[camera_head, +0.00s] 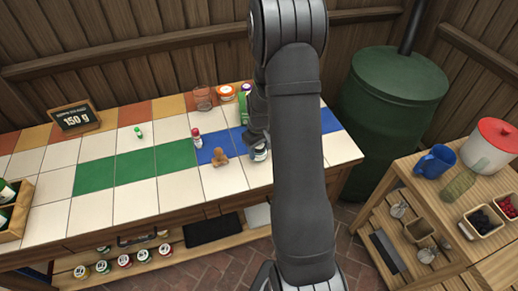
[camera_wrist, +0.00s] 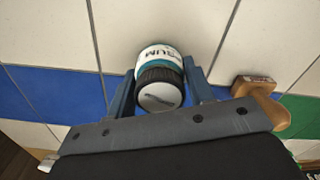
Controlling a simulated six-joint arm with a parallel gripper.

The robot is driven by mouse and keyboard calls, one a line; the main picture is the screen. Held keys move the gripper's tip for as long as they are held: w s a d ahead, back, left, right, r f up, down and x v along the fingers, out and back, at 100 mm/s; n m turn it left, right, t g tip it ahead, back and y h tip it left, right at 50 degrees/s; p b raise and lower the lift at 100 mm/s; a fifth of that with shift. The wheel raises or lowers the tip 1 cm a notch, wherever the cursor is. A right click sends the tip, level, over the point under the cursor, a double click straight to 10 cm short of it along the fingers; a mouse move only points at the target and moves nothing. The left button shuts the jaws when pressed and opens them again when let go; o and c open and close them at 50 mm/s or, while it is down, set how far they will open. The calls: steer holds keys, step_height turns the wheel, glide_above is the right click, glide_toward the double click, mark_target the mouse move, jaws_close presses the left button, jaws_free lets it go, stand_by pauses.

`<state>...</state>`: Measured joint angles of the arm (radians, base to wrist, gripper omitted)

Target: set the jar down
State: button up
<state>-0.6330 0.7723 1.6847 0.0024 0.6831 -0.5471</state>
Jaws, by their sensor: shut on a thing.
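The jar (camera_wrist: 161,75) has a black lid and a white and teal label with partly readable lettering. In the wrist view it sits between the two fingers of my gripper (camera_wrist: 161,92), which is shut on it. In the head view the jar (camera_head: 260,154) shows just below my gripper (camera_head: 257,138), at the blue and white tiles of the counter, partly hidden by my arm. It looks upright. I cannot tell whether its base touches the tiles.
A small wooden object (camera_head: 220,158) stands close to the jar's left in the head view. White tiles (camera_head: 91,213) at the front left are clear.

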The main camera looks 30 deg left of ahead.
steer(key=shift+f, duration=0.1)
steer(key=o, duration=1.1)
steer(key=shift+c, duration=0.2)
step_height(320, 180, up, 12)
steer(key=shift+r, duration=0.2)
